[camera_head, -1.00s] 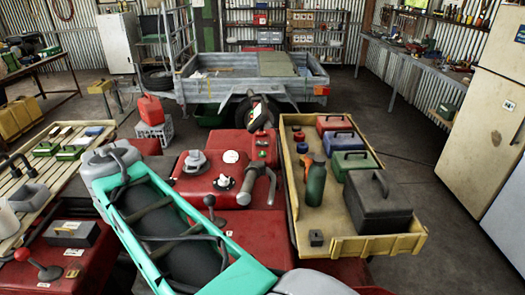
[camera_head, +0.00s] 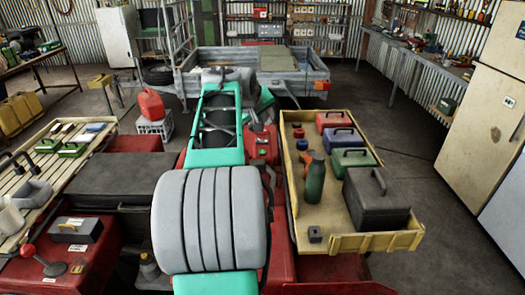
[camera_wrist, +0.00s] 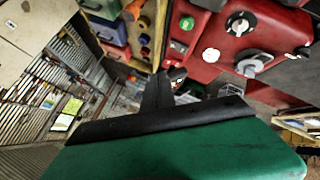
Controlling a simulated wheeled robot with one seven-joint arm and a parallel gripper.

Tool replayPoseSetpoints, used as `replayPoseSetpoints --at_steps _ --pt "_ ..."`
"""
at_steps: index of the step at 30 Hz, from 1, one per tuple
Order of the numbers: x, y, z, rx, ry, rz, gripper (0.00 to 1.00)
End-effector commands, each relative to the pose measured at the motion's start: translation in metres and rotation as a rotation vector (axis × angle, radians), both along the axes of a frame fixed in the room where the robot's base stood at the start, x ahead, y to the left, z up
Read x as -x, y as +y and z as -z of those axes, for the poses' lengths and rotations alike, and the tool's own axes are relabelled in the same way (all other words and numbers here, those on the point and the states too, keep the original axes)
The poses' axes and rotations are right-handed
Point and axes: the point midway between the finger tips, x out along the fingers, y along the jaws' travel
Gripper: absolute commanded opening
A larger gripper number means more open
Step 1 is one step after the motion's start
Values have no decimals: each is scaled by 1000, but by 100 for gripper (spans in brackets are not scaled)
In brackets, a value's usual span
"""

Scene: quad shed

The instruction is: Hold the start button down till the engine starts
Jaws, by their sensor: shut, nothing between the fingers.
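The quad's red body shows in the wrist view (camera_wrist: 215,35) and, partly covered by my arm, in the head view (camera_head: 288,185). The green button also shows in the head view (camera_head: 262,153), right of my arm. My gripper (camera_wrist: 168,76) is shut and empty. In the wrist view its dark fingertips appear just below the green button, seemingly apart from it; the exact gap cannot be told. My arm hides most of my gripper in the head view.
Dials (camera_wrist: 241,23) and a grey knob (camera_wrist: 252,64) sit on the red body near the buttons. A yellow tray (camera_head: 345,243) with toolboxes and a green bottle (camera_head: 314,178) stands at the right. A grey trailer (camera_head: 315,80) stands behind.

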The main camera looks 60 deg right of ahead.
Motion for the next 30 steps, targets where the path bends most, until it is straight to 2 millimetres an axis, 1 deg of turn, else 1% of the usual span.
replayPoseSetpoints --at_steps 5,8,11,22,25,30 --pt "0 0 3 -1 0 -1 0" --pt "0 1 10 -1 0 -1 0" --pt "-1 1 21 0 -1 -1 0" --pt "-1 1 77 -1 -1 -2 0" --pt "-1 1 86 -1 -1 -2 0" --pt "-1 1 89 -1 -1 -2 0"
